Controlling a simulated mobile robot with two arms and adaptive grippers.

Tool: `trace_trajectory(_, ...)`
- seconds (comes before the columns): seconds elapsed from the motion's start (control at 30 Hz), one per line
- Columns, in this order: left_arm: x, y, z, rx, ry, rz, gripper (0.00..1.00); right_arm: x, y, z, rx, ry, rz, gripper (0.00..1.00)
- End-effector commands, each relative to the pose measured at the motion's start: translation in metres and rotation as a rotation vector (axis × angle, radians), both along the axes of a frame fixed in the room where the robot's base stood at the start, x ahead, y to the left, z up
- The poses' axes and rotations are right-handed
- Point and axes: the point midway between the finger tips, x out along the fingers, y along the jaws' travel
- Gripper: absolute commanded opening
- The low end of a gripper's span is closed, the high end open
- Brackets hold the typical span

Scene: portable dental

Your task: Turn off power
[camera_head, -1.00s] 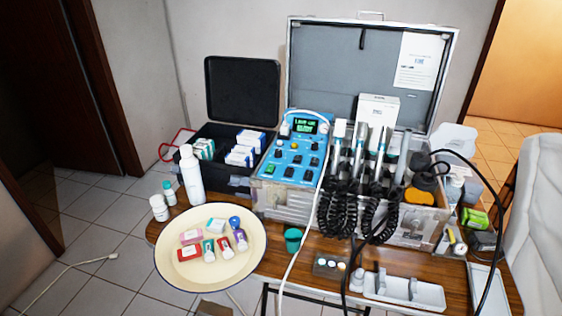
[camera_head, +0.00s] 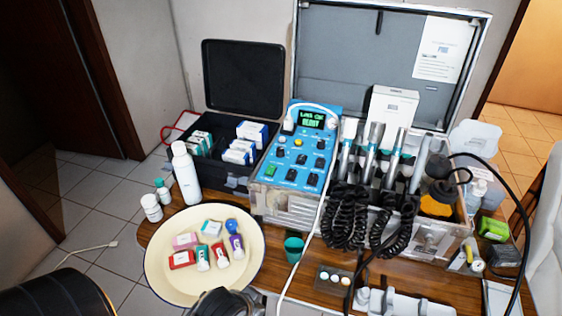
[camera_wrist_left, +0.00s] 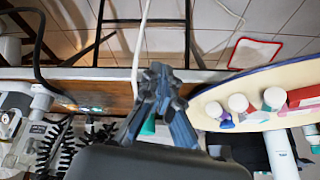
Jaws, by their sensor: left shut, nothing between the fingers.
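The blue control panel (camera_head: 300,150) stands in the middle of the table, inside the open case. Its screen (camera_head: 311,119) is lit with green text. A green rocker switch (camera_head: 270,170) sits at the panel's lower left, beside several black switches and round knobs; its position is too small to tell. My left gripper (camera_head: 225,303) shows at the bottom edge of the head view, in front of the panel, near the plate's front rim. In the left wrist view its fingers (camera_wrist_left: 160,82) are closed together and empty. My right gripper is not in view.
A cream plate (camera_head: 160,275) with small tubes and boxes stands left of the panel. A white bottle (camera_head: 186,173) stands behind it. A green cup (camera_head: 294,249) and a white cable (camera_head: 306,244) lie in front. Handpieces with black coiled cords (camera_head: 345,218) crowd the right.

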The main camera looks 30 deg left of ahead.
Motion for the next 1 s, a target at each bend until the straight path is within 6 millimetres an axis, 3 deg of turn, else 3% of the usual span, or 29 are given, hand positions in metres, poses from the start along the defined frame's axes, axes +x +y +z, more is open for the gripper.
trace_trajectory(0.07,0.014,0.012,0.031,0.014,-0.088,0.040,0.00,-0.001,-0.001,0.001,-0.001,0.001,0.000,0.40)
trace_trajectory(0.27,0.080,0.054,0.071,0.042,-0.391,0.168,0.00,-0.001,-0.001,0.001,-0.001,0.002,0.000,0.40)
trace_trajectory(0.5,0.144,0.099,0.148,0.044,-0.797,0.247,0.00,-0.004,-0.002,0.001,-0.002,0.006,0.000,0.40)
trace_trajectory(0.7,0.165,0.114,0.195,0.026,-1.007,0.243,0.00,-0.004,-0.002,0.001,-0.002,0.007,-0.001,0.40)
trace_trajectory(1.0,0.170,0.117,0.208,0.019,-1.066,0.235,0.00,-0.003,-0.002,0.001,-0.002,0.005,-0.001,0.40)
